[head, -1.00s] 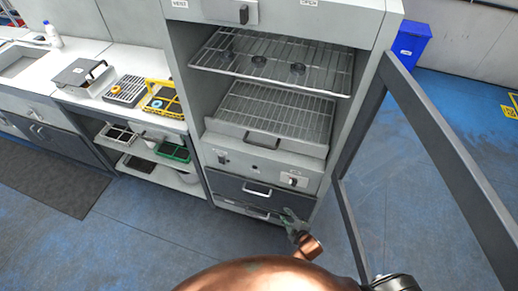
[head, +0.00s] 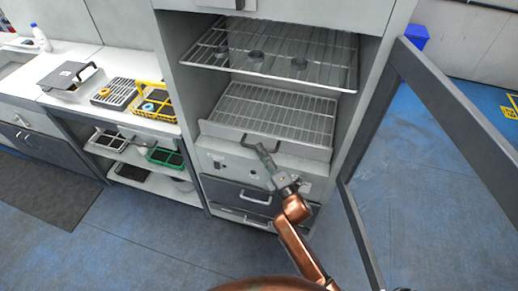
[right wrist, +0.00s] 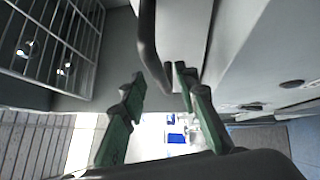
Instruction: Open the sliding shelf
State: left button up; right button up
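The sliding shelf is the lower wire rack (head: 285,112) with a pale front panel (head: 222,132) inside the open cabinet, and it sits pushed in. Its dark bar handle (head: 248,145) is on the front panel. My right gripper (head: 262,150) is at the right part of this handle. In the right wrist view my right gripper (right wrist: 160,76) is open, with its green fingers spread. The handle (right wrist: 148,40) reaches down between the fingertips there; I cannot tell whether they touch it. My left gripper is not in view.
A fixed-looking upper rack (head: 275,58) holds several small dark rings. The open glass door (head: 450,125) stands to the right, near my arm. Drawers (head: 238,197) lie below the shelf. A counter (head: 60,105) with trays is at left. The blue floor in front is clear.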

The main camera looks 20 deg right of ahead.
jog(key=shift+x, duration=1.15)
jog(key=shift+c, duration=0.7)
grip_shut()
